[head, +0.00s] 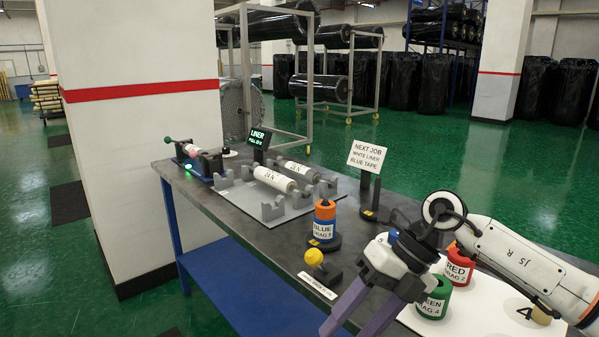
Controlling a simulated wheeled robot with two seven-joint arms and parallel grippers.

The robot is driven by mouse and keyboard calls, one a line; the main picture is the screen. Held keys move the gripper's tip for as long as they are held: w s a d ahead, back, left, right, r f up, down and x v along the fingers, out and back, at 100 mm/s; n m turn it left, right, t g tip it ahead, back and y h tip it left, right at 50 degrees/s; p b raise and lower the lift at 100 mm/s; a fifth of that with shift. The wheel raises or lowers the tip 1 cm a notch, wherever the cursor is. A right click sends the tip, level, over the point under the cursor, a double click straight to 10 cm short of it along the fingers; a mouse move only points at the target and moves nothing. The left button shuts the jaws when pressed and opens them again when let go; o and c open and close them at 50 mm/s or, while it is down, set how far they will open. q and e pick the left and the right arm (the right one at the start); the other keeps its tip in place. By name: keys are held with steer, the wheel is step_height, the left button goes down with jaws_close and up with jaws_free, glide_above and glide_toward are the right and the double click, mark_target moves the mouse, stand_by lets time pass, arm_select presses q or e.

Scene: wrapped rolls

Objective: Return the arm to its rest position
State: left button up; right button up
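My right arm (510,255), marked "JS R", reaches in from the right edge over the near right part of the table. Its gripper (347,329) points down and to the left, with its two purple-grey fingers apart and nothing seen between them. The fingertips are close to the bottom edge of the picture. My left gripper is not in view.
Green (435,298) and red (458,268) spools stand close by my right arm. A white pillar (135,130) rises behind the table's left.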

steer(key=s+a+r+m+t+y, duration=0.2)
steer(key=s+a+m+y, duration=0.15)
steer(key=a+y, duration=0.35)
steer(key=s+a+r+m+t+y, duration=0.1)
steer(key=s+a+m+t+y, duration=0.1)
steer(key=a+m+y, duration=0.35)
steer(key=w+d+f+m+t+h, duration=0.1)
steer(key=d+f+m+t+h, duration=0.6)
steer(key=m, duration=0.4)
steer(key=w+d+f+m+t+h, duration=0.2)
steer(key=d+f+m+t+h, duration=0.2)
steer(key=f+m+t, duration=0.45)
steer(key=s+d+f+m+g+h, duration=0.2)
steer(key=s+d+f+m+g, duration=0.2)
steer(key=s+f, duration=0.5)
steer(key=s+d+f+m+g+h, duration=0.3)
steer(key=s+d+f+m+g, duration=0.1)
steer(key=s+f, duration=0.5)
steer(key=shift+s+d+f+g+h, duration=0.2)
steer(key=shift+d+f+g+h, duration=0.15)
steer(key=shift+d+f+g, duration=0.2)
